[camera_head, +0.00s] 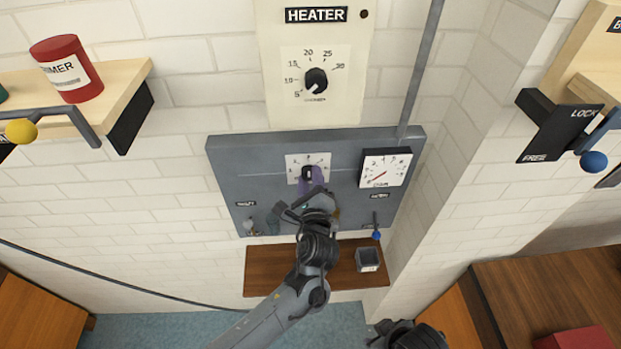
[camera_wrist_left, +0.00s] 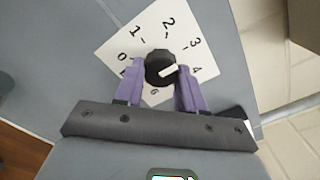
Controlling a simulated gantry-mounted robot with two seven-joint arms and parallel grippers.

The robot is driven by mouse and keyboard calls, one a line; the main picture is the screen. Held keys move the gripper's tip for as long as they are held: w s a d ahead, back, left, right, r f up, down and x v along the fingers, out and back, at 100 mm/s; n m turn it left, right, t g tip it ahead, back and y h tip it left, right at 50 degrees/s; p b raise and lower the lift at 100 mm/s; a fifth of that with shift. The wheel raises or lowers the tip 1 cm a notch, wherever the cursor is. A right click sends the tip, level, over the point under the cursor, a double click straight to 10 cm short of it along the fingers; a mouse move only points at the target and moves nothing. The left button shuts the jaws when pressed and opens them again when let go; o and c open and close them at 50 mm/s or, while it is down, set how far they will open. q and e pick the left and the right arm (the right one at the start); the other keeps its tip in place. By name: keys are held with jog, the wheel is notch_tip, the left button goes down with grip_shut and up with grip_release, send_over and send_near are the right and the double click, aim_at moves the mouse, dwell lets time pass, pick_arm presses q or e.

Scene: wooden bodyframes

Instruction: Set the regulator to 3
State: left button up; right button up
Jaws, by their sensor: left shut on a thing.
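The regulator knob (camera_wrist_left: 160,67) is round and black with a white pointer mark, on a white dial plate (camera_wrist_left: 118,45) numbered from 0 upward. In the head view the dial plate (camera_head: 293,166) sits on a grey wall panel (camera_head: 232,165), and my left gripper (camera_head: 311,178) covers part of the knob. A dark part of my right arm shows at the bottom; its fingers are out of view.
A square gauge (camera_head: 386,166) is right of the dial, its red needle pointing lower left. A heater dial (camera_head: 316,80) is above. A small valve with a blue ball (camera_head: 376,235) is at lower right, above a wooden shelf (camera_head: 262,268) holding a grey container (camera_head: 367,260).

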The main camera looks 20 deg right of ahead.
pick_arm(q)
jog(key=o, duration=1)
jog(key=shift+o, duration=0.2)
jog(key=shift+s, duration=0.1)
jog(key=b+v, duration=0.1)
jog(key=v, duration=0.9)
jog(key=shift+s+a+b, duration=0.15)
jog(key=shift+s+b, duration=0.15)
jog(key=shift+b, duration=0.05)
jog(key=shift+f, duration=0.1)
